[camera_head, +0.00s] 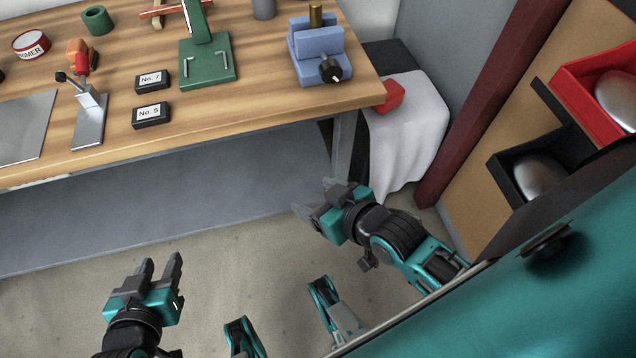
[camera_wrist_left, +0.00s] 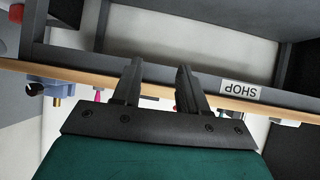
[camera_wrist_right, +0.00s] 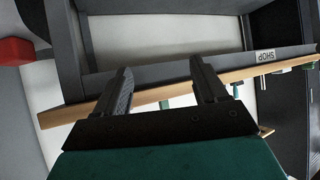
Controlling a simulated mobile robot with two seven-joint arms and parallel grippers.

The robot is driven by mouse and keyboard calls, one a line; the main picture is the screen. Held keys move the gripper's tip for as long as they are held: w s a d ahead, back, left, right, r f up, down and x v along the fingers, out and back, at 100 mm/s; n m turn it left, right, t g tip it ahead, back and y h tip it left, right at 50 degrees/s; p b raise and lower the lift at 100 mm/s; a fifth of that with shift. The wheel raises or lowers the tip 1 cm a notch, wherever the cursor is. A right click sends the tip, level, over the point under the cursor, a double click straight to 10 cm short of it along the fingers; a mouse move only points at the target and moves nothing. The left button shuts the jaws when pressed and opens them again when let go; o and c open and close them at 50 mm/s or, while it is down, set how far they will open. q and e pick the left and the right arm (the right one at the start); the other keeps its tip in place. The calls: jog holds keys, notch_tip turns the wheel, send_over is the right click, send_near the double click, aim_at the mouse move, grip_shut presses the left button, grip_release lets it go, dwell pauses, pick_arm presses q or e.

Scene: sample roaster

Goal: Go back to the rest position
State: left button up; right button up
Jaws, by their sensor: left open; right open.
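My left gripper (camera_head: 160,272) is at the lower left of the head view, in front of the wooden workbench (camera_head: 230,110) and below its top. Its two fingers are apart with nothing between them, as the left wrist view (camera_wrist_left: 155,88) also shows. My right gripper (camera_head: 312,205) is near the middle of the head view, in front of the bench's right end. Its fingers are apart and empty in the right wrist view (camera_wrist_right: 162,88). Both grippers are clear of the bench.
On the bench are a green stand (camera_head: 208,62), a blue block device (camera_head: 318,55), two labelled black blocks and a metal lever tool (camera_head: 89,110). A cloth-covered stand (camera_head: 408,130) with a red box (camera_head: 390,96) is beyond its right end. Red and black bins (camera_head: 535,170) are at right.

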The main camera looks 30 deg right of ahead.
pick_arm(q)
notch_tip(320, 180, up, 9)
jog(key=s+a+p, duration=0.1)
jog(key=a+p, duration=0.2)
jog(key=p, duration=0.9)
jog(key=shift+s+f+y+p, duration=0.2)
jog(key=shift+y+p, duration=0.1)
jog(key=shift+y, duration=0.1)
pick_arm(e)
notch_tip(320, 180, up, 8)
jog(key=s+d, duration=0.1)
jog(key=d, duration=0.2)
jog(key=shift+s+r+h, duration=0.15)
jog(key=shift+r+h, duration=0.1)
jog(key=shift+h, duration=0.15)
pick_arm(q)
jog(key=shift+f, duration=0.1)
pick_arm(e)
jog(key=shift+f, duration=0.1)
pick_arm(q)
jog(key=shift+s+f, duration=0.1)
jog(key=shift+f, duration=0.05)
pick_arm(e)
jog(key=shift+s, duration=0.1)
